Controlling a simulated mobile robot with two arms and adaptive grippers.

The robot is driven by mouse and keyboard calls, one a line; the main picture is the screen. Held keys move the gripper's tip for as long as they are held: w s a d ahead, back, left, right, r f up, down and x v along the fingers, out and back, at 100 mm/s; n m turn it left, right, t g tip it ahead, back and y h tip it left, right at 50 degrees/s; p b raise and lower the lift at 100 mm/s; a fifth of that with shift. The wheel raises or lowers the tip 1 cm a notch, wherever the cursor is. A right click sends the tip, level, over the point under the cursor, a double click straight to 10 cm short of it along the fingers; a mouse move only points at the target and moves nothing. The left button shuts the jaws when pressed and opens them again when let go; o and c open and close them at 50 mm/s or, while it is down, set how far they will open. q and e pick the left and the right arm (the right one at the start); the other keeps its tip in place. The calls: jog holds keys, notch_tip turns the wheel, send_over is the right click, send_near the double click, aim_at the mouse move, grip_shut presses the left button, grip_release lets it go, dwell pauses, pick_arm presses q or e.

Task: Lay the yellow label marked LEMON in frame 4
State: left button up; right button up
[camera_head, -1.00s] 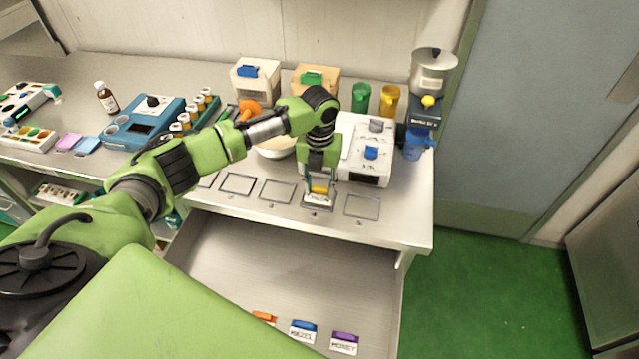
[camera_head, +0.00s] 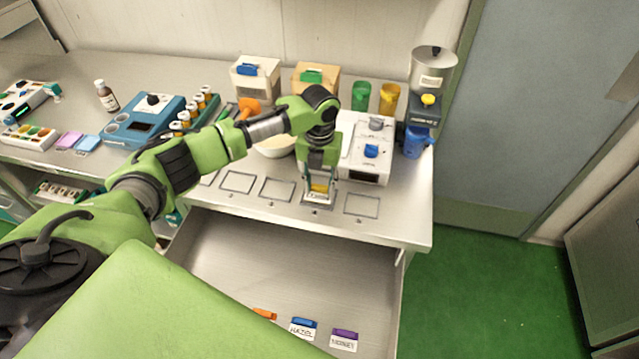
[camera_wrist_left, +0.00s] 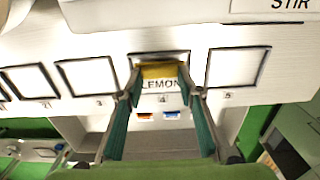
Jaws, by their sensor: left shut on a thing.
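The yellow label marked LEMON (camera_wrist_left: 160,78) is between the fingers of my left gripper (camera_wrist_left: 160,98), which is shut on it. In the head view my left gripper (camera_head: 318,194) points down over frame 4, with the label (camera_head: 319,190) at its tips. Frame 4 (camera_wrist_left: 160,54) is mostly covered by the label and fingers in the wrist view; only its far edge shows. I cannot tell whether the label touches the counter. Frame 5 (camera_head: 361,205) and frame 3 (camera_head: 278,190) lie empty on either side. My right gripper is not in view.
An open drawer (camera_head: 270,265) below the counter holds orange, blue (camera_head: 303,326) and purple (camera_head: 344,339) labels. A white device (camera_head: 365,160) stands just behind frames 4 and 5. A pale bowl (camera_head: 276,147) is behind the arm.

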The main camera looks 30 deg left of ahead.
pick_arm(q)
jog(key=shift+p, duration=0.3)
dwell(0.4)
jog(key=shift+f, duration=0.4)
dwell(1.1)
jog(key=o, duration=1.4)
jog(key=shift+o, duration=0.2)
jog(key=shift+r+p, duration=3.4)
jog(key=shift+r, duration=0.15)
